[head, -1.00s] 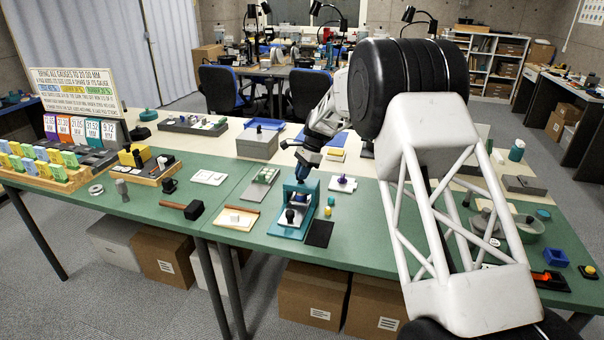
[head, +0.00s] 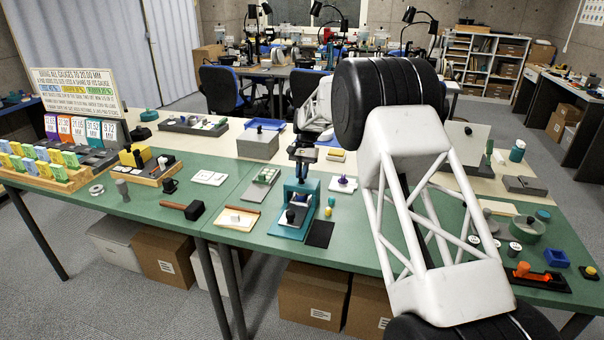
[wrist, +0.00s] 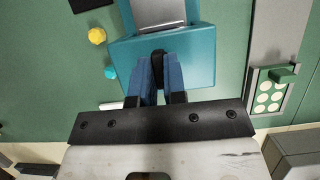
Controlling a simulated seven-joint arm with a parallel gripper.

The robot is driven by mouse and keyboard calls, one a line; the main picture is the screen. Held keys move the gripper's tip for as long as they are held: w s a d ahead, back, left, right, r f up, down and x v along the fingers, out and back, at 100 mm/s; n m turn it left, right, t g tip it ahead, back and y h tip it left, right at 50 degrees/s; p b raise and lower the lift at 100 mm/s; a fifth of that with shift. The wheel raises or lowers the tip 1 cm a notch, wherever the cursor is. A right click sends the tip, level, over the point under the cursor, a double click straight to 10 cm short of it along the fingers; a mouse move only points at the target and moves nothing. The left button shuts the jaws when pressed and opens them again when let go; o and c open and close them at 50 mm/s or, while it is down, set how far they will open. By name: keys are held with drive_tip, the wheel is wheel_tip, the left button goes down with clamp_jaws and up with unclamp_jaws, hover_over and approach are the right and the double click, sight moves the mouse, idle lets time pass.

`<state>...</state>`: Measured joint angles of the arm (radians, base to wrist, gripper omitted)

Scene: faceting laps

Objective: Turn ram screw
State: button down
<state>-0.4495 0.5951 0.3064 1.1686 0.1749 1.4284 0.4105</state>
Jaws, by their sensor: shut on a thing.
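The teal press (head: 313,188) stands on its base plate on the green table, near the middle of the head view. It also shows in the wrist view (wrist: 198,72). My gripper (head: 302,177) points down at the top of the press. In the wrist view its two blue fingers (wrist: 159,68) are shut on the dark ram screw handle (wrist: 158,54), whose end shows between them. The fingers hide the rest of the screw. A dark part stands inside the press frame in the head view.
A small yellow piece (head: 327,211) and a black pad (head: 319,234) lie right of the press. A wooden tray (head: 238,218) and a hammer (head: 194,210) lie to its left. A grey box (head: 257,146) stands behind.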

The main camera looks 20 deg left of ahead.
idle(0.3)
drive_tip(key=c, duration=1.2)
unclamp_jaws()
drive_tip(key=shift+w+r, duration=0.1)
drive_tip(key=shift+r, duration=0.05)
drive_tip(key=shift+v, duration=3.7)
drive_tip(key=shift+r, duration=0.1)
